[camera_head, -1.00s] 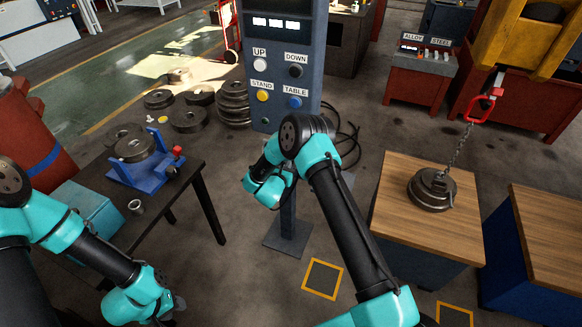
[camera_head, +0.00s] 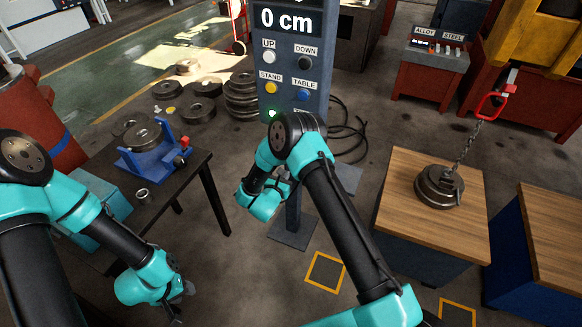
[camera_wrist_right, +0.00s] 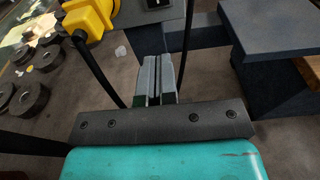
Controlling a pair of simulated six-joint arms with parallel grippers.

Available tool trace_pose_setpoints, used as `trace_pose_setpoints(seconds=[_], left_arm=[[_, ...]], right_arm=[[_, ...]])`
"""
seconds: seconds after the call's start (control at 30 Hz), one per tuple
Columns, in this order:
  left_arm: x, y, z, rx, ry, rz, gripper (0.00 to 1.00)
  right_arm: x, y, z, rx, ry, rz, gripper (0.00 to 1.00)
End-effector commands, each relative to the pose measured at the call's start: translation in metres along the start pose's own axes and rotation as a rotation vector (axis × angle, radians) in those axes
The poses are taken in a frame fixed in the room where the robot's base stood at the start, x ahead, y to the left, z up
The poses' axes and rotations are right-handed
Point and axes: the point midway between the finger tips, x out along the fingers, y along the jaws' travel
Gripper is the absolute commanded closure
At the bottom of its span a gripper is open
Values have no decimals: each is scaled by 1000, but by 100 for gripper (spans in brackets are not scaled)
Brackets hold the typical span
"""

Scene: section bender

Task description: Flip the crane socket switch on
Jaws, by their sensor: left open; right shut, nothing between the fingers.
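In the right wrist view, a yellow plug-like part (camera_wrist_right: 90,18) sits at the top left, with a black switch-like part (camera_wrist_right: 158,3) on a grey face beside it, cut off by the picture's top edge. I cannot tell the switch's position. My right gripper (camera_wrist_right: 157,75) is shut and empty, pointing toward that grey face and apart from it. In the head view the right arm's wrist hangs before the control stand (camera_head: 290,75), its fingertips hidden. My left gripper (camera_head: 188,289) is open at the lower left, below the black table, its fingers barely visible.
The stand has labelled buttons, a lit green lamp (camera_head: 273,114) and a display (camera_head: 287,20) reading 0 cm. Black cables (camera_head: 350,135) lie behind it. A blue fixture (camera_head: 155,160) stands on the black table.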

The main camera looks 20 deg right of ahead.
Motion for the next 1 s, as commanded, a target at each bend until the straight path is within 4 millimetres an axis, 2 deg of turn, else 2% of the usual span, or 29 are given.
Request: trace_pose_setpoints(seconds=[0.1,0.3,0.87,1.0], left_arm=[[0,0,0,0,0,0,57],[0,0,0,0,0,0,57],[0,0,0,0,0,0,57],[0,0,0,0,0,0,57]], right_arm=[[-22,1,-6,-2,1,3,100],[-43,0,-11,-1,0,1,100],[-46,0,-12,-1,1,1,100],[-44,-2,-13,-49,20,17,100]])
